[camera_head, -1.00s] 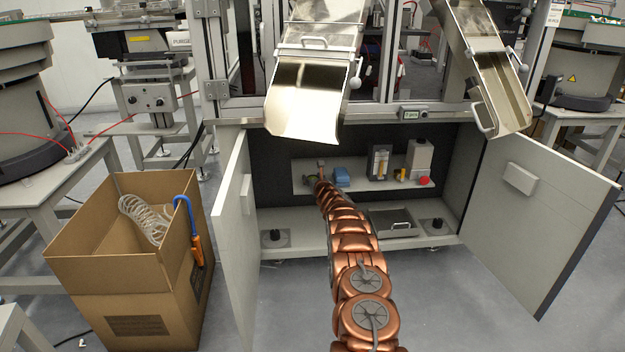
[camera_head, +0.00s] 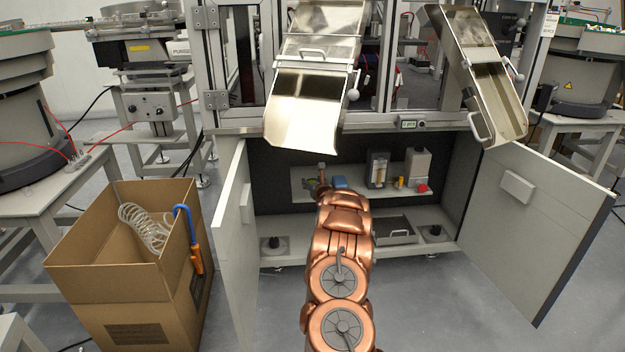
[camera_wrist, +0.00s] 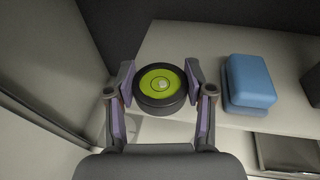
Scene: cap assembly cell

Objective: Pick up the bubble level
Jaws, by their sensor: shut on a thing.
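The bubble level (camera_wrist: 160,87) is a round black disc with a yellow-green face and a pale bubble near its middle. It is between the two fingertips of my gripper (camera_wrist: 159,85) in the wrist view, and the fingers are shut on its sides. It is over the left end of the shelf (camera_wrist: 206,98) inside the open cabinet; whether it touches the shelf I cannot tell. In the head view my gripper (camera_head: 318,187) is small at the shelf's left end, and my arm hides part of the cabinet.
A blue block-shaped object (camera_wrist: 250,82) stands close to the right of the level. The left cabinet door (camera_head: 235,235) and right cabinet door (camera_head: 533,215) stand open.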

